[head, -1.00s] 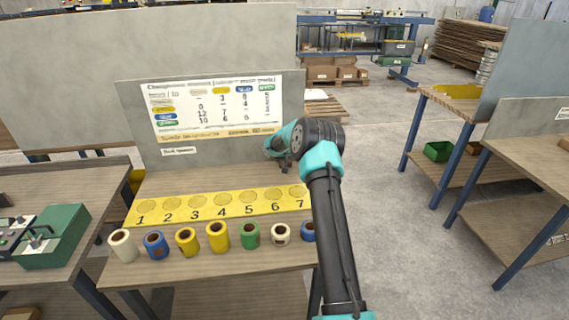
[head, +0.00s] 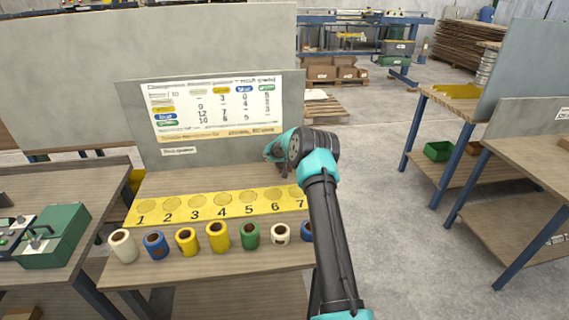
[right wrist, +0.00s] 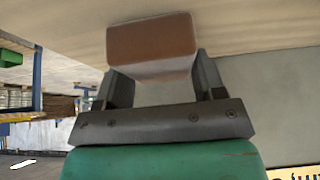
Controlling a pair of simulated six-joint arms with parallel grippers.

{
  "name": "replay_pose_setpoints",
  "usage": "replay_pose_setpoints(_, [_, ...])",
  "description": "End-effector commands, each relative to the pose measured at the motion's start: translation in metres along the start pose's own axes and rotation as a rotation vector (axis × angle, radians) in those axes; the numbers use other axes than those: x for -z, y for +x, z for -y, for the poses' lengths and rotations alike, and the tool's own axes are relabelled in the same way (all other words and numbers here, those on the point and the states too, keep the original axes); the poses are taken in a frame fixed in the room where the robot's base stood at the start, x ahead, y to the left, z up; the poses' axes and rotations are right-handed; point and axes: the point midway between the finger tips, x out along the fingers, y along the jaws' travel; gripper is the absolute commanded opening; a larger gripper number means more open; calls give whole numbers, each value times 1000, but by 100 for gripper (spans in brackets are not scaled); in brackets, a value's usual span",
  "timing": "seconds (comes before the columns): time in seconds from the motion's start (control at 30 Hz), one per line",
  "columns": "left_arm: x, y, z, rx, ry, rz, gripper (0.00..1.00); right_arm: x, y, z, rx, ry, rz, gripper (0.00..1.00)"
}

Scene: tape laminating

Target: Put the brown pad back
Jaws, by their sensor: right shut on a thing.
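The brown pad (right wrist: 152,38) is a small block with a pale edge, seen in the right wrist view. My right gripper (right wrist: 157,72) is shut on it, one dark finger on each side. The pad is close to the wooden table surface (right wrist: 75,28); I cannot tell whether it touches. In the head view my right arm reaches over the right back part of the table (head: 152,182), and its wrist hides the fingers and the pad. My left gripper is not in view.
A yellow strip (head: 182,214) with numbered circles lies on the table, with several tape rolls (head: 217,236) in front of it. A grey panel with a chart (head: 215,110) stands behind. A green device (head: 55,236) sits on the left bench.

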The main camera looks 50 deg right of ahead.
Motion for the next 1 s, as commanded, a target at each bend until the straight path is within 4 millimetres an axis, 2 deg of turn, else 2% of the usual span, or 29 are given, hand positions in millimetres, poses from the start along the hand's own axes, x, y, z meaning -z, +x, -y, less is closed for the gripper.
replay_pose_setpoints(0.3, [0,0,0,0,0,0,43,-2,3,0,0,0,0,41])
replay_pose_setpoints(0.33, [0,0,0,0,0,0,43,-1,2,0,0,0,-1,65])
replay_pose_setpoints(0.6, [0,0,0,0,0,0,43,-1,2,0,0,0,0,89])
replay_pose_setpoints(0.87, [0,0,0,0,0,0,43,0,1,0,0,1,-1,89])
replay_pose_setpoints(1.0, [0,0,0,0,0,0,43,1,-6,0,0,1,-2,89])
